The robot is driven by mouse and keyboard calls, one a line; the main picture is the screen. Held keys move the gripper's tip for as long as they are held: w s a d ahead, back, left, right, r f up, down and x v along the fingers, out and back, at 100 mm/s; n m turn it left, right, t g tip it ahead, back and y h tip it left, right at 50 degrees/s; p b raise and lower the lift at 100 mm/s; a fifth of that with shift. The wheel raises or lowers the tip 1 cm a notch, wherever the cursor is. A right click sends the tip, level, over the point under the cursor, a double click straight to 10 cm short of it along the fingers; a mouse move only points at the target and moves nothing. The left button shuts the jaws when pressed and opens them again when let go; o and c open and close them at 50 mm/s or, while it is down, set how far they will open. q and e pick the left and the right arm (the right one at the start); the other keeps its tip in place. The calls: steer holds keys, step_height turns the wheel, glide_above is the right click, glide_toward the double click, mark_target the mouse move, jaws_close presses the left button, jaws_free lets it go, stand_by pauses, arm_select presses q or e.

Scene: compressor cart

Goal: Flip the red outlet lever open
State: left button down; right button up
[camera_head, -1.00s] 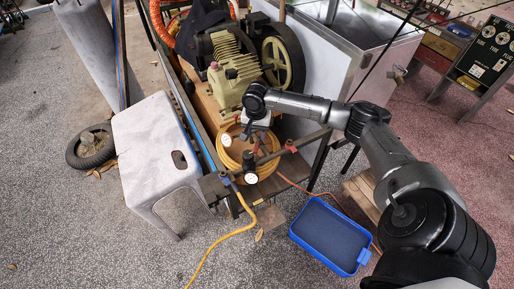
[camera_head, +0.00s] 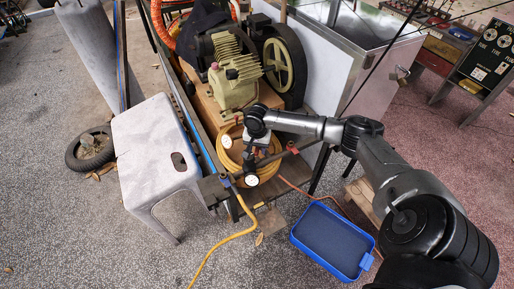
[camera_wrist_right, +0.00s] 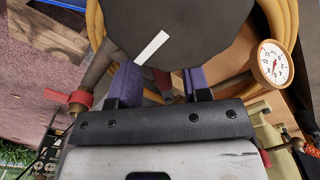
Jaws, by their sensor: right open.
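A red lever (camera_head: 293,148) sits at the right end of the dark pipe manifold (camera_head: 273,158) at the front of the compressor cart. A red part on a pipe also shows at the left of the right wrist view (camera_wrist_right: 79,98), outside the fingers. My right gripper (camera_head: 249,159) points down over the manifold, left of that lever. In the wrist view its two purple-grey fingers (camera_wrist_right: 160,80) are apart. A small reddish part shows between them, partly hidden by a dark disc (camera_wrist_right: 195,25); I cannot tell which lever it belongs to. My left gripper is not in view.
Gauges stand near the gripper: one white dial (camera_head: 252,181) below it and one in the wrist view (camera_wrist_right: 273,63). A coiled yellow hose (camera_head: 232,150) lies behind. A grey stool (camera_head: 155,150) stands left, a blue tray (camera_head: 333,240) on the floor right.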

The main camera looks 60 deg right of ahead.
jaws_close()
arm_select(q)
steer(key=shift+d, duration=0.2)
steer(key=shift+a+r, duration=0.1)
